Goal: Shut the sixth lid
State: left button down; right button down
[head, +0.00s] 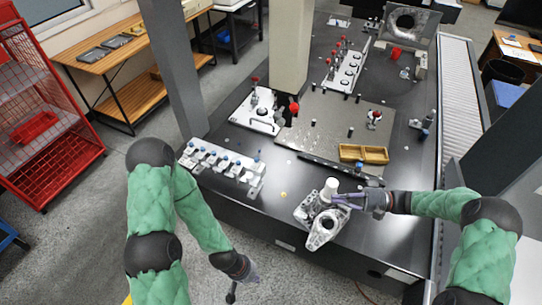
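A white row of several small units with blue and dark tops (222,162) lies along the table's front left edge; it may hold the lids. At this size I cannot tell which is the sixth lid, or which lids are open or shut. My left gripper (244,284) hangs low in front of the table, well apart from the row, with its fingers spread and nothing visible between them. My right gripper (340,199) is at the front right, beside a white cylinder (329,187) on a grey metal casting (322,228). Whether it grips anything is unclear.
A dark table (270,205) carries a grey plate (330,122), a yellow-brown tray (349,153), red-knobbed fixtures (347,70) and a white fixture plate (242,116). A pale column (290,45) rises behind. A roller conveyor (461,90) runs at right.

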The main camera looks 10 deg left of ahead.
aim_at(256, 164)
jog(key=i+j, duration=0.65)
jog(key=i, duration=0.2)
